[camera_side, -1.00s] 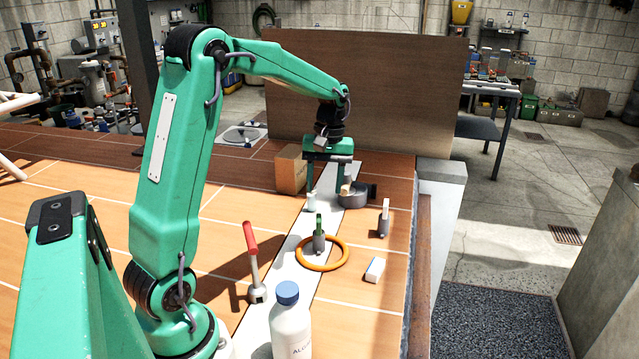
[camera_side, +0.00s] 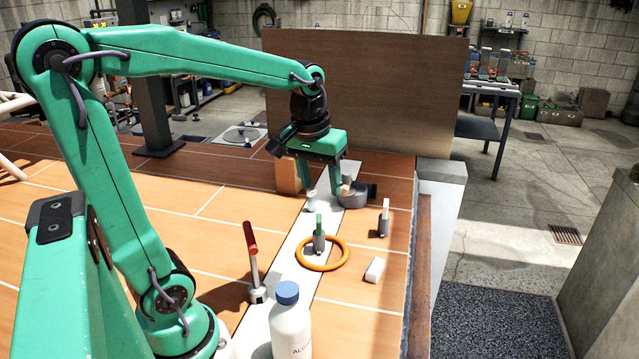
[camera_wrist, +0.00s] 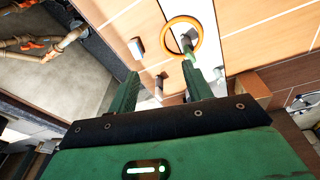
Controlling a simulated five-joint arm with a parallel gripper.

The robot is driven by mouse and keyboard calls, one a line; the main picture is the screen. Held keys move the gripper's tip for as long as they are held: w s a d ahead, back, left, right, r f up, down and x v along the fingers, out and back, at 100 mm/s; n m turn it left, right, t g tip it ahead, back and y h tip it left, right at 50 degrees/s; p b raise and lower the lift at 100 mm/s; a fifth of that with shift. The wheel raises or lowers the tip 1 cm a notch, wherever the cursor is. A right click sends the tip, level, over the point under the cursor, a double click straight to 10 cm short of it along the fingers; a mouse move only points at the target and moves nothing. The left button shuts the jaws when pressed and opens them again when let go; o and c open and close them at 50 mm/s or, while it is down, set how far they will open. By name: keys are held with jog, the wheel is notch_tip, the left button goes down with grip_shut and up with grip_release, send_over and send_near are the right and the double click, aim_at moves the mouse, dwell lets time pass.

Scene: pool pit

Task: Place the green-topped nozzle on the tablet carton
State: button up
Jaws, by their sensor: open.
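The green-topped nozzle (camera_side: 319,239) stands upright with a grey body inside an orange ring (camera_side: 343,254) on the white strip. It also shows in the wrist view (camera_wrist: 188,43), beyond the fingertips. A plain brown box (camera_side: 288,176), which looks like the tablet carton, stands at the far end, partly behind my gripper. It shows right of the fingers in the wrist view (camera_wrist: 254,88). My gripper (camera_side: 321,191) is open and empty, its fingers pointing down at the far end of the strip, beyond the nozzle and right of the carton.
A grey round fitting (camera_side: 353,198) and a small white jar (camera_side: 311,203) stand near my fingers. A white-topped grey piece (camera_side: 384,220) and a white block (camera_side: 375,269) are to the right. A red-handled tool (camera_side: 253,262) and a blue-capped bottle (camera_side: 290,325) stand nearer. A brown panel (camera_side: 365,95) rises behind.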

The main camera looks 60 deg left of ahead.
jog(key=s+d+m+t, duration=0.3)
jog(key=s+d+m, duration=0.2)
jog(key=s, duration=0.3)
jog(key=shift+s+d+r, duration=0.25)
jog(key=shift+d, duration=0.3)
jog(key=shift+o, duration=0.2)
jog(key=shift+s+d+f+m+t, duration=0.2)
jog(key=shift+s+d+m+t, duration=0.1)
jog(key=shift+s+m, duration=0.25)
jog(key=shift+o, duration=0.2)
jog(key=shift+w, duration=0.15)
jog(key=n+g, duration=0.5)
jog(key=n, duration=0.7)
send_near(319, 219)
notch_tip(319, 219, down, 7)
jog(key=shift+w+d+r, duration=0.1)
jog(key=shift+r, duration=0.1)
jog(key=shift+w+a+f+g, duration=0.1)
jog(key=shift+a+f+g, duration=0.2)
jog(key=shift+f, duration=1.35)
jog(key=shift+f, duration=0.1)
